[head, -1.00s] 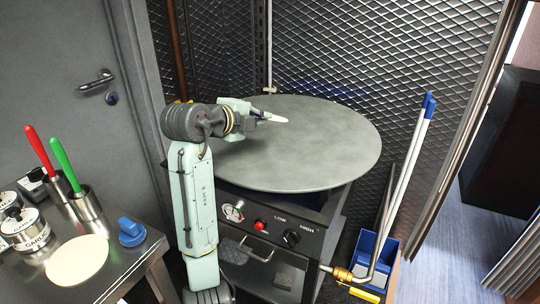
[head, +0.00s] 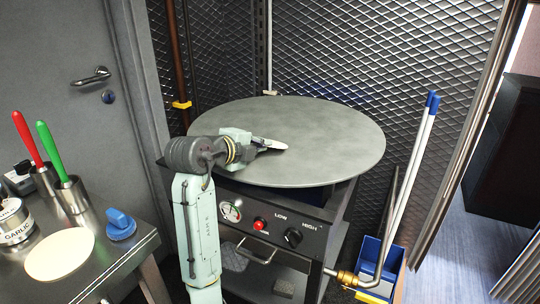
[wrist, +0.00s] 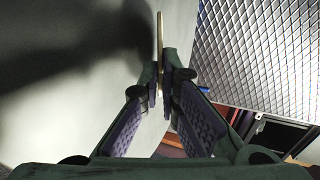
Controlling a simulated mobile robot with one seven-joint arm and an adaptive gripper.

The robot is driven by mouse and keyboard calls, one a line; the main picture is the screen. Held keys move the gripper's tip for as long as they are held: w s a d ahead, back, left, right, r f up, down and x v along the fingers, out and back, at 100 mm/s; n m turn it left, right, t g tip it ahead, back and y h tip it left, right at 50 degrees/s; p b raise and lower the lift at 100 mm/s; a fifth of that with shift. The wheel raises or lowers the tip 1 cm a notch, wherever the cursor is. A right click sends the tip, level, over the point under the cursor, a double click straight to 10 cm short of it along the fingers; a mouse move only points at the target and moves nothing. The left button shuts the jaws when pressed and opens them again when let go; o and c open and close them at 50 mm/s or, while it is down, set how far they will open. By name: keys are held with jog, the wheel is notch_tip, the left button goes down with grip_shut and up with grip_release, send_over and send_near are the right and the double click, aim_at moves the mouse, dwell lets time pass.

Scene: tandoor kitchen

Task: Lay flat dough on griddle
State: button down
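The griddle (head: 320,140) is a large round grey plate on a stove. My gripper (head: 250,145) is over its near left part. The griddle surface fills the left of the wrist view (wrist: 60,110), with a dark shadow. I cannot tell whether the dough touches it. A second flat dough (head: 60,254) lies on the steel table.
The steel table (head: 120,262) at lower left bears a blue knob-like piece (head: 120,224), metal cups with red and green handled tools, and jars. Stove controls (head: 275,225) face front. A blue bin with poles (head: 380,262) stands right. Mesh wall is behind. The griddle top is otherwise clear.

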jog(key=c, duration=2)
grip_release()
jog(key=shift+o, duration=0.2)
jog(key=shift+s+a+r, duration=0.1)
jog(key=shift+p+v, duration=0.35)
jog(key=shift+v, duration=3.5)
